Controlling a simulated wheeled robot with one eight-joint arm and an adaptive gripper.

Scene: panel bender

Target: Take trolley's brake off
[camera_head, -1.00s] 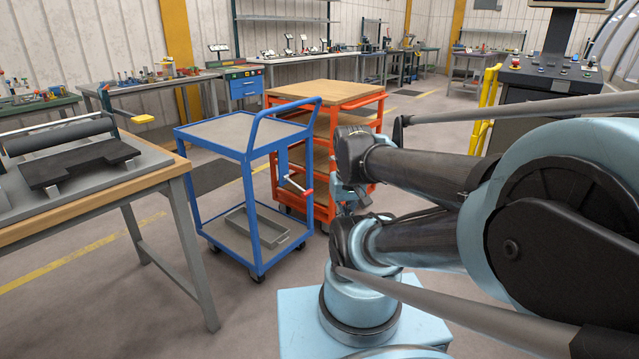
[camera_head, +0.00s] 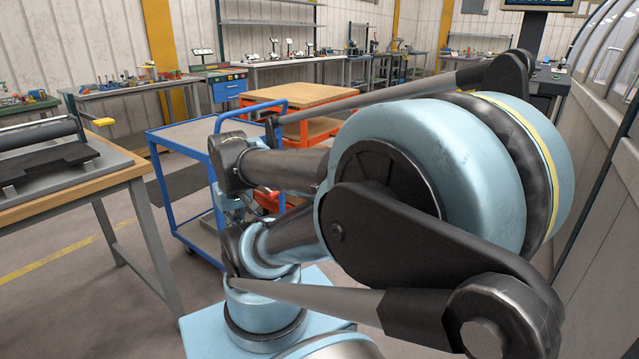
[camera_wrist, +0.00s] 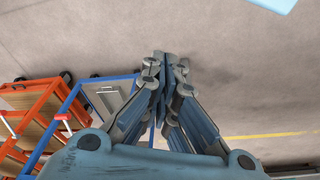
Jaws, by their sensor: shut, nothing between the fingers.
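The blue trolley (camera_head: 185,135) stands left of centre in the head view, partly hidden by my arm. A red grip (camera_head: 268,199), seemingly of its brake lever, shows behind my arm. In the wrist view the blue trolley (camera_wrist: 88,82) is at the left, with a red-gripped lever (camera_wrist: 63,117) on its side. My gripper (camera_wrist: 166,58) is shut and empty; in the wrist view its fingers are to the right of the lever and apart from it. In the head view my arm mostly hides the gripper. The lever's full position is hidden there.
An orange trolley (camera_head: 305,96) stands behind the blue one and shows at the left of the wrist view (camera_wrist: 35,98). A workbench (camera_head: 95,190) with a wooden edge is at the left. A machine housing (camera_head: 600,200) lies along the right. Bare floor is at the lower left.

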